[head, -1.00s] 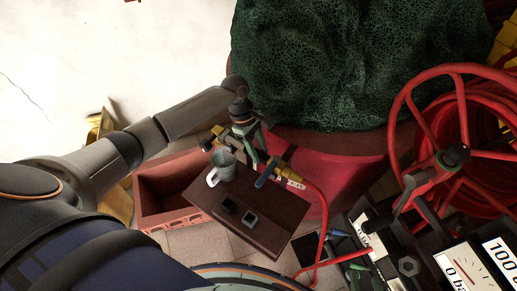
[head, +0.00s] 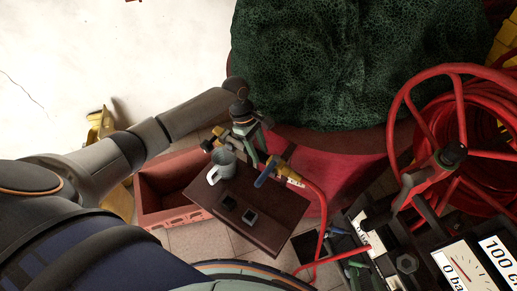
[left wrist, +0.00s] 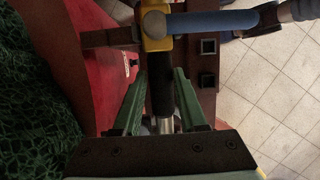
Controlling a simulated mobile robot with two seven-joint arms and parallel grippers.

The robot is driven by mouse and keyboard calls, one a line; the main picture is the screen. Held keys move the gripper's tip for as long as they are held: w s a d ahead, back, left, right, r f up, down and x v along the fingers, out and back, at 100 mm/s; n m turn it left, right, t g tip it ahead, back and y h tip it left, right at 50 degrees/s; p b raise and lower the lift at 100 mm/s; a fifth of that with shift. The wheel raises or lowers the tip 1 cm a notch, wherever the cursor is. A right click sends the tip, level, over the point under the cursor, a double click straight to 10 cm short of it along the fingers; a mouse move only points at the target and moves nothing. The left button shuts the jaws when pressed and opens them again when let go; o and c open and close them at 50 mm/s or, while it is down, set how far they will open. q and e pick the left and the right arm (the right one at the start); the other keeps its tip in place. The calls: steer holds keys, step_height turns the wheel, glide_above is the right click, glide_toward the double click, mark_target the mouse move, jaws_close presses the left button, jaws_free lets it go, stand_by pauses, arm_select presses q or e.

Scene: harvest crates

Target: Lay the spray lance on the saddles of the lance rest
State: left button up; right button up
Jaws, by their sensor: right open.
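The spray lance (head: 281,168) has a yellow body, a blue lever and a red hose at its right end. In the left wrist view its black section (left wrist: 161,88) runs between the green fingers of my left gripper (left wrist: 161,78), whose tips appear closed against its sides. In the head view my left gripper (head: 256,156) is at the lance, above the far edge of a brown table. Two dark square fittings stand on the table (head: 262,238); I cannot tell whether they belong to the lance rest. My right gripper (head: 352,266) is open near the bottom, apart from the lance.
A grey mug (head: 221,167) with a pale handle stands on the table close to my left gripper. A reddish crate (head: 178,215) lies to the left. A red tub (head: 330,165) under dark green netting (head: 340,65) is behind. A red hose reel (head: 455,70) and gauges crowd the right.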

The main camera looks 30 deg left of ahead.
arm_select(q)
steer(key=o, duration=0.5)
steer(key=shift+c, duration=0.2)
steer(key=shift+s, duration=0.1)
steer(key=v, duration=1.2)
steer(key=shift+r+p, duration=0.3)
steer(key=shift+p, duration=0.05)
